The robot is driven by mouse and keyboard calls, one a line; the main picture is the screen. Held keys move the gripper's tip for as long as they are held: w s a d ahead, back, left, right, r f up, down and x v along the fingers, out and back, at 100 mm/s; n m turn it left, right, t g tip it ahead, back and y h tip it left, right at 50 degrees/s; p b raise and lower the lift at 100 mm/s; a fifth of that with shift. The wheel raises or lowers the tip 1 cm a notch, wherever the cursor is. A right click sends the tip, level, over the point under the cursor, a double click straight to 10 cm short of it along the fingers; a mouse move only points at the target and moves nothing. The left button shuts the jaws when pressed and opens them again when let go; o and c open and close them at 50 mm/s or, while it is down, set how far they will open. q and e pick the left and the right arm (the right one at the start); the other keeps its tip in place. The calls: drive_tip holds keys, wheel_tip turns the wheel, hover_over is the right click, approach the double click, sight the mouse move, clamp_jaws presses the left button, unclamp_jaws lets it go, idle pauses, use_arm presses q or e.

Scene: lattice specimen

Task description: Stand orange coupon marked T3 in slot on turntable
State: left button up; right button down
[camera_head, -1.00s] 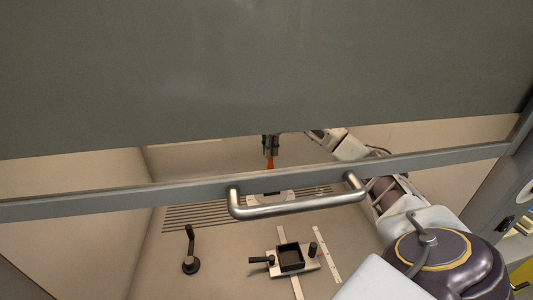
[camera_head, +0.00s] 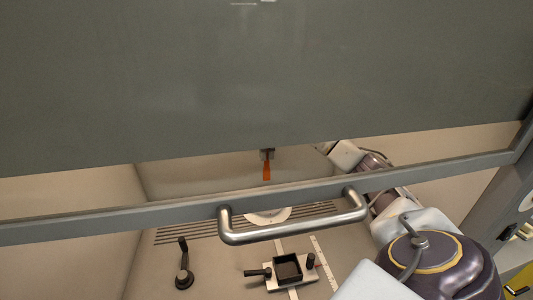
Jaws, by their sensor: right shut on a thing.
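An orange coupon (camera_head: 267,172) hangs upright from my right gripper (camera_head: 267,158), seen through the gap between the grey panel and its lower bar. The gripper is shut on the coupon's upper end; only its tip shows below the panel. Any T3 mark is too small to read. A pale round disc (camera_head: 268,216), which looks like the turntable, lies below the coupon in the picture. The bar and handle partly hide it, and I cannot make out its slot. The coupon appears clear of the disc. My left gripper is not in view.
The grey panel (camera_head: 260,80) covers the upper view. Its metal handle (camera_head: 293,233) crosses in front of the slotted floor. A black square tray on a white fixture (camera_head: 288,268) and a black crank lever (camera_head: 183,265) stand nearer. Floor between them is clear.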

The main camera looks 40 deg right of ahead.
drive_tip(key=shift+f+b, duration=2)
drive_tip(key=shift+f, duration=0.4)
drive_tip(key=c, duration=2.1)
unclamp_jaws()
clamp_jaws()
drive_tip(key=shift+p, duration=0.3)
drive_tip(key=shift+f+b, duration=0.9)
drive_tip(key=shift+f, duration=2)
